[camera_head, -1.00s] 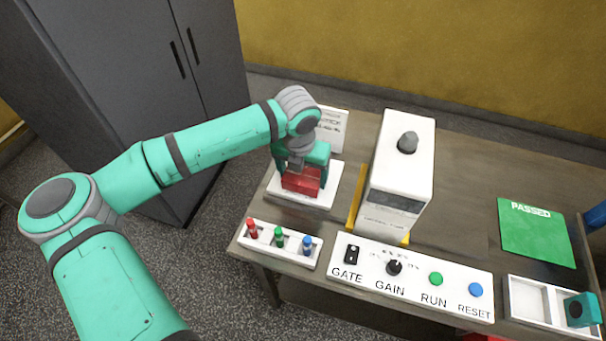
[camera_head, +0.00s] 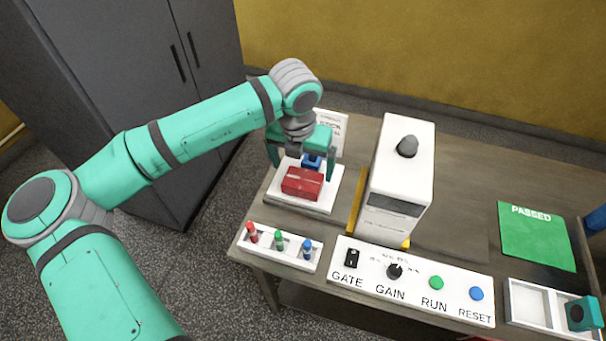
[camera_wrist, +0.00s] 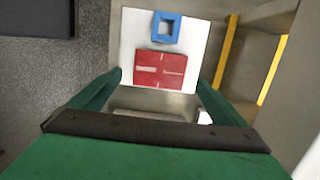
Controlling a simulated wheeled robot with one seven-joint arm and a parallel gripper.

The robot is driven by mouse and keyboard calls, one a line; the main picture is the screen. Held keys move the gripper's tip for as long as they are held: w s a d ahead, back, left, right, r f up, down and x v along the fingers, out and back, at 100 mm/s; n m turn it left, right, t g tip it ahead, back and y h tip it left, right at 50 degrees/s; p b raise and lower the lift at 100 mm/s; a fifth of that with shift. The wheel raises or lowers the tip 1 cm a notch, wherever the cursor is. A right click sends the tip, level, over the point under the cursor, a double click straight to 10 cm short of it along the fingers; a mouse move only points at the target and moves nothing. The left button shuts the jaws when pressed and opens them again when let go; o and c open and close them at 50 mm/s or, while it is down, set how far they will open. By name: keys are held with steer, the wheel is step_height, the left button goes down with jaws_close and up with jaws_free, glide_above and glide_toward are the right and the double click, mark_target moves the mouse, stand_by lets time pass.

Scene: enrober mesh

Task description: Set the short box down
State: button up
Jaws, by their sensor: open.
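A short red box (camera_head: 302,183) rests on a white square plate (camera_head: 322,206) at the left end of the bench. It also shows in the wrist view (camera_wrist: 160,68), lying flat on the white plate. My gripper (camera_head: 303,161) is open and empty above the plate, behind and over the red box. In the wrist view its green fingers (camera_wrist: 160,88) are spread wide, apart from the box. A blue piece with an opening (camera_wrist: 167,27) lies beside the box on the plate; it is partly hidden behind the box in the head view.
A white machine (camera_head: 400,170) with a grey knob stands right of the plate, beside a yellow strip (camera_head: 356,200). In front are a rack of coloured pegs (camera_head: 278,246) and a control panel (camera_head: 410,282). A green PASSED mat (camera_head: 536,236) and a divided tray (camera_head: 530,305) lie at right.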

mark_target(301, 184)
steer(key=shift+s+a+r, duration=0.1)
steer(key=shift+s+r, duration=0.1)
steer(key=shift+r, duration=1.1)
steer(key=shift+s+a+r, duration=0.1)
steer(key=shift+s+r, duration=0.1)
steer(key=shift+r, duration=1.1)
